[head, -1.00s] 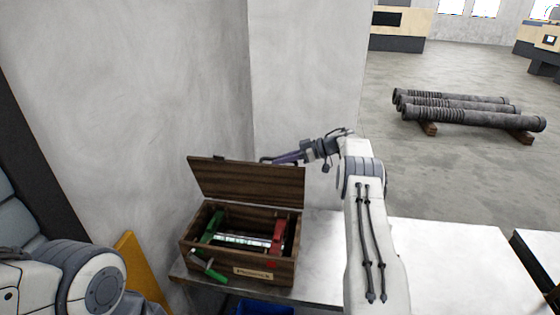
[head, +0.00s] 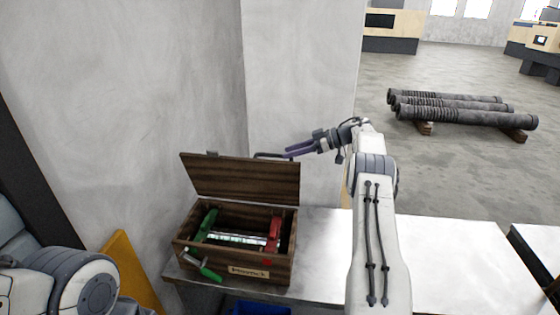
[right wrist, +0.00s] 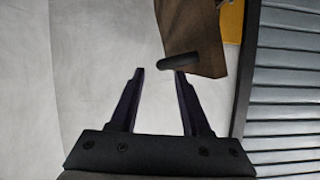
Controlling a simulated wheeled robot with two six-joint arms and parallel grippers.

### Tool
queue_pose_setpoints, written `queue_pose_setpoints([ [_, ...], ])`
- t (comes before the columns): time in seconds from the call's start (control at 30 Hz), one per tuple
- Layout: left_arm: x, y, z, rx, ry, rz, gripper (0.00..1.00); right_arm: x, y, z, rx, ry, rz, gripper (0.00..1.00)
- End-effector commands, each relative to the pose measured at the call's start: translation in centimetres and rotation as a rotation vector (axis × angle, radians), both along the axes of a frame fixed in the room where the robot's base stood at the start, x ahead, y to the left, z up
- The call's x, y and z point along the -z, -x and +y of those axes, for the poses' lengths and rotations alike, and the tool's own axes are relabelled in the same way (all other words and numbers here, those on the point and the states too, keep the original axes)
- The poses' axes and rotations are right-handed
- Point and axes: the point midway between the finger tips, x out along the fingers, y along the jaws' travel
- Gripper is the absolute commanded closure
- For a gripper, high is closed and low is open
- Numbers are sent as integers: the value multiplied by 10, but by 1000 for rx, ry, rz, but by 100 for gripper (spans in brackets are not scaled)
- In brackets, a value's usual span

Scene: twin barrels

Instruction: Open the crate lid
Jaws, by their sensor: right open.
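The wooden crate (head: 220,271) stands on the table against the wall. Its lid (head: 240,181) stands raised at the back, tilted away from the opening. A dark handle on the lid's edge shows in the right wrist view (right wrist: 178,62), just beyond the fingertips. Inside the crate are a red object (head: 274,233), a green object (head: 208,223) and a pale bar. My right gripper (head: 287,153) is open and empty, close to the lid's upper right corner; its two spread fingers show in the right wrist view (right wrist: 159,72). My left gripper is out of view.
A green-handled tool (head: 208,272) hangs over the crate's front left edge. The white table (head: 450,262) is clear to the right. A blue bin (head: 262,308) is below the table. Dark pipes (head: 465,113) lie on the floor far right.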

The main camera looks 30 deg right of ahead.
Motion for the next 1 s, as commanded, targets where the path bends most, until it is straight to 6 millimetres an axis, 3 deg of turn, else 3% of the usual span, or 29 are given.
queue_pose_setpoints([
  [0.1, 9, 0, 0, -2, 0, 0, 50, -7, 13, -19, 2, 2, -1, 53],
  [0.3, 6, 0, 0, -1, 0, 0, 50, -16, 22, -32, 1, 1, 0, 53],
  [1.0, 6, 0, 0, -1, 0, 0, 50, -20, 21, -31, 0, 0, -8, 53],
])
